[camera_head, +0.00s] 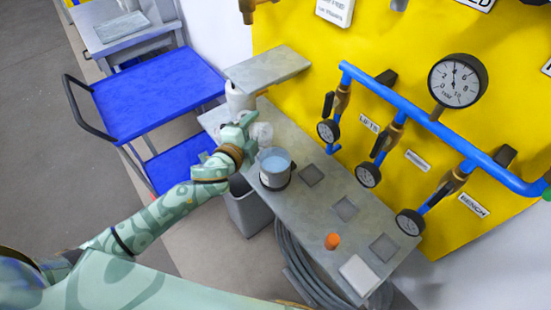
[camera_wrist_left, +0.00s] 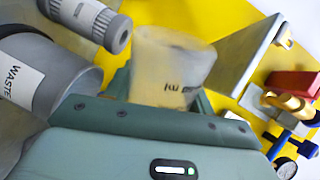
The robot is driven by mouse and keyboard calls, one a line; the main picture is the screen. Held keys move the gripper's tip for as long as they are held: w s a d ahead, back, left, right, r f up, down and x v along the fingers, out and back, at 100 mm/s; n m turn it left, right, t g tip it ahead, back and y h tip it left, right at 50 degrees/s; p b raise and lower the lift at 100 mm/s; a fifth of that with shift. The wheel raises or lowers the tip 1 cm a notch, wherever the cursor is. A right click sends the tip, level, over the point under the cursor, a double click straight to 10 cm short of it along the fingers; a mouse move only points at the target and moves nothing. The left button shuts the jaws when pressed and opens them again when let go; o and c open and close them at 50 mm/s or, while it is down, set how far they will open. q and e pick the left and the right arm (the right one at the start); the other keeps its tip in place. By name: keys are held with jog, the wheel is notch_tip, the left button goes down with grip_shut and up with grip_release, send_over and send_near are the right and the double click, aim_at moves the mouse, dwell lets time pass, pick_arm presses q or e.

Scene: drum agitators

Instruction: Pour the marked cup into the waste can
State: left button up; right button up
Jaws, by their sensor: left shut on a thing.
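A translucent, pale cup (camera_head: 262,133) is in my left gripper (camera_head: 247,129), above the left part of the grey bench. In the left wrist view the cup (camera_wrist_left: 172,65) shows small dark print on its side. The gripper is shut on it. I cannot tell how far the cup tilts or what is in it. A grey can labelled WASTE (camera_wrist_left: 45,75) is at the left of the wrist view, apart from the cup. In the head view a grey pot with pale blue contents (camera_head: 275,168) stands close to the cup; I cannot read its label. My right gripper is not in view.
The narrow grey bench (camera_head: 318,217) has dark square pads and an orange piece (camera_head: 332,241). A grey shelf (camera_head: 268,68) overhangs a white bottle (camera_head: 238,100). A blue pipe with gauges (camera_head: 420,115) runs along the yellow panel. A blue cart (camera_head: 155,95) and grey bin (camera_head: 247,208) are nearby.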

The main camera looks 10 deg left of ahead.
pick_arm(q)
jog(key=shift+w+a+r+n, duration=0.15)
jog(key=shift+a+n, duration=0.25)
jog(key=shift+a, duration=0.2)
jog(key=shift+a+f+n+h, duration=0.15)
jog(key=shift+f+n+h, duration=0.15)
jog(key=shift+f+n, duration=0.15)
jog(key=shift+f+n+b, duration=0.25)
jog(key=shift+n+b, duration=0.1)
jog(key=shift+n, duration=0.2)
jog(key=shift+r+n+h+p, duration=0.1)
jog(key=shift+n+h+p, duration=0.25)
jog(key=shift+n, duration=0.45)
jog(key=shift+n+h, duration=0.25)
jog(key=shift+n, duration=0.65)
jog(key=shift+w+a+f+n+t+h+b, duration=0.2)
jog(key=shift+a+f+n, duration=0.45)
jog(key=shift+n, duration=0.55)
jog(key=shift+w+a+f+n+t+h+b, duration=0.15)
jog(key=shift+a+f+n+t+h, duration=0.2)
jog(key=shift+a+n, duration=0.65)
jog(key=shift+a+f+n+t+h+b, duration=0.2)
jog(key=shift+a+f+n, duration=0.35)
jog(key=shift+n, duration=0.85)
jog(key=shift+d, duration=0.1)
